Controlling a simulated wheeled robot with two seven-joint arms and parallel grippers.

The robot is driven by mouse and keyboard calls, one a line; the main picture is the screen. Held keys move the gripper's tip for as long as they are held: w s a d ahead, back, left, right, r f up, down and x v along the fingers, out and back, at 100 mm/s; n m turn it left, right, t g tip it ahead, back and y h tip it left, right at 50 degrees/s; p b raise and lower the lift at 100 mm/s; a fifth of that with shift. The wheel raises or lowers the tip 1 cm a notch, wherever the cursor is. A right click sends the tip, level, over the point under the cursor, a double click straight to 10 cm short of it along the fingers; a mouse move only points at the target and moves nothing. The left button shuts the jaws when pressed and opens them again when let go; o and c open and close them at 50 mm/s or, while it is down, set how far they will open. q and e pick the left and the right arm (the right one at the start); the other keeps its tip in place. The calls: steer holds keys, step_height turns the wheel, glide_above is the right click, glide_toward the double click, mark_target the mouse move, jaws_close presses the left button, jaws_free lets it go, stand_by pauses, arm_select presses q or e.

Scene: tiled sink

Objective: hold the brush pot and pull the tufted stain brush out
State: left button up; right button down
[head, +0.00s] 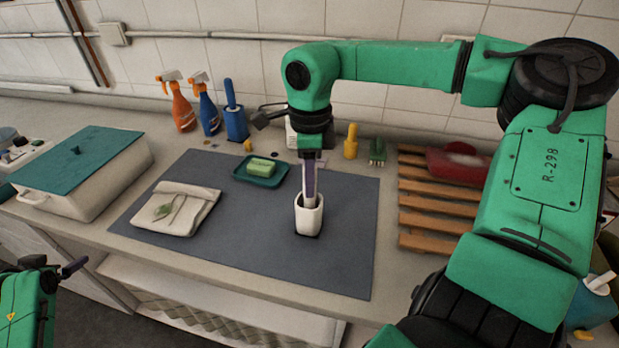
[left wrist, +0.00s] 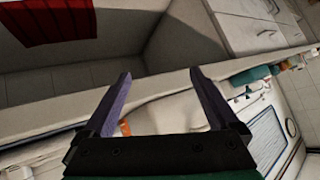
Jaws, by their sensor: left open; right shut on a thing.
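The white brush pot (head: 309,222) stands upright on the grey mat. My right gripper (head: 310,192) points straight down at the pot's mouth. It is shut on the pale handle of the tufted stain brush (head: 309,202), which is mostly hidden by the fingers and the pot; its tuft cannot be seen. My left gripper (head: 72,267) is low at the far left, off the counter's front edge and well away from the pot. In the left wrist view its two fingers (left wrist: 163,78) are spread apart with nothing between them.
A sponge on a teal dish (head: 246,178) and a folded cloth (head: 150,222) lie left of the pot. A lidded box (head: 60,200) stands at the left. Spray bottles and a blue holder (head: 236,124) line the back. A wooden rack (head: 425,222) is at right. The front mat (head: 270,262) is clear.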

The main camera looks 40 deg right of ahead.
arm_select(q)
steer(key=w+d+r+m+t+h, duration=0.1)
steer(key=d+r+m+t+h, duration=0.1)
steer(key=d+r, duration=0.55)
steer(key=w+d+r+m+t+h, duration=0.1)
steer(key=d+r+m+h, duration=0.2)
steer(key=r, duration=0.8)
steer(key=s+d+r+m+h, duration=0.2)
steer(key=s+d+r+m, duration=0.15)
steer(key=d, duration=0.55)
steer(key=m+g+h, duration=0.3)
steer(key=g, duration=1)
glide_toward(301, 222)
steer(key=shift+x, duration=0.9)
steer(key=shift+s+d+f, duration=0.1)
steer(key=shift+d+f, duration=0.05)
steer(key=shift+f, duration=0.05)
steer(key=x, duration=0.9)
steer(key=shift+d+f, duration=0.1)
steer(key=shift+d, duration=0.2)
